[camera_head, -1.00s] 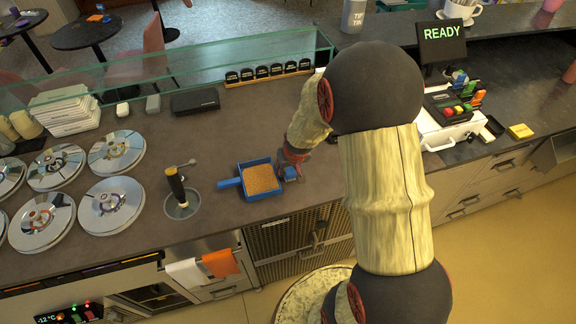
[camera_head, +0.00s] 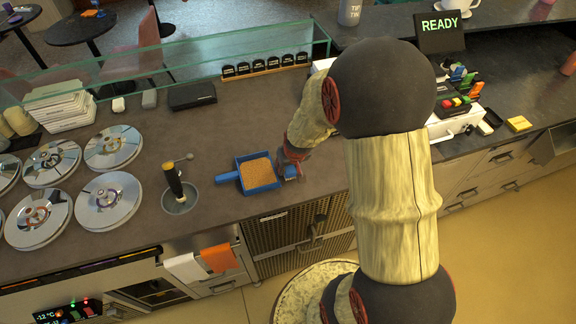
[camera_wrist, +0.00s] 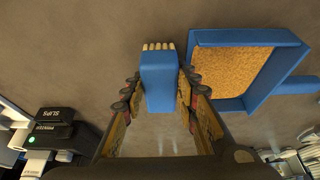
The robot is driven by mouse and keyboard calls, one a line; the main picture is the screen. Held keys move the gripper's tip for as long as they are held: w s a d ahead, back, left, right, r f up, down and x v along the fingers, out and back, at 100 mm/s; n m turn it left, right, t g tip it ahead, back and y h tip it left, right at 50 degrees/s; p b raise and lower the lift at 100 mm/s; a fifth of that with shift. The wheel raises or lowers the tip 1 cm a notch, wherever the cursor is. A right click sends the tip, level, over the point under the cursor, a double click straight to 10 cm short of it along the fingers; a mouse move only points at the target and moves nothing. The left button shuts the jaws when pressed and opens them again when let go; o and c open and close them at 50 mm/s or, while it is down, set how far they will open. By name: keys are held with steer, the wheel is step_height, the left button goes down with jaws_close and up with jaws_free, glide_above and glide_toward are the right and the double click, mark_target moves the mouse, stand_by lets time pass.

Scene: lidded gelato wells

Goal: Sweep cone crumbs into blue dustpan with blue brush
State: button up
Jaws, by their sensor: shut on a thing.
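The blue dustpan (camera_head: 240,183) lies on the counter with its handle to the left, and a layer of tan crumbs (camera_head: 258,173) covers its floor. In the wrist view the dustpan (camera_wrist: 290,40) is at the upper right, with the crumbs (camera_wrist: 232,68) inside it. My gripper (camera_head: 286,160) is just right of the dustpan, low over the counter. In the wrist view my gripper (camera_wrist: 160,98) is shut on the blue brush (camera_wrist: 159,75), whose pale bristles show at its far end. The brush is beside the dustpan, a small gap apart. No loose crumbs are clearly visible on the counter.
A dark-handled scoop (camera_head: 174,180) stands in a round well left of the dustpan. Several round metal lids (camera_head: 108,200) lie farther left. A glass guard (camera_head: 190,67) runs along the back. Right are a READY screen (camera_head: 440,28) and a white payment unit (camera_head: 455,124).

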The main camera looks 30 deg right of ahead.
steer(key=shift+f+b, duration=0.45)
steer(key=shift+f, duration=0.1)
steer(key=shift+w+d+r, duration=0.1)
steer(key=shift+w+d, duration=0.1)
steer(key=shift+w, duration=0.4)
steer(key=shift+w+d, duration=0.15)
steer(key=shift+w, duration=0.45)
steer(key=shift+s+a, duration=0.2)
steer(key=shift+s, duration=0.4)
steer(key=shift+s+a, duration=0.15)
steer(key=shift+s, duration=0.45)
steer(key=shift+w+d+f, duration=0.15)
steer(key=shift+w, duration=0.4)
steer(key=shift+w+d+f, duration=0.15)
steer(key=shift+w, duration=0.35)
steer(key=shift+s+a+b, duration=0.2)
steer(key=shift+s, duration=0.4)
steer(key=shift+s+a+b, duration=0.15)
steer(key=shift+s, duration=0.4)
steer(key=shift+w+d+r, duration=0.1)
steer(key=shift+w+d, duration=0.1)
steer(key=shift+w, duration=0.45)
steer(key=shift+w+d+r, duration=0.1)
steer(key=shift+w+d, duration=0.1)
steer(key=shift+w, duration=0.4)
steer(key=shift+s+a+f, duration=0.1)
steer(key=shift+s+a, duration=0.1)
steer(key=shift+s, duration=0.4)
steer(key=shift+s+a, duration=0.15)
steer(key=shift+s, duration=0.45)
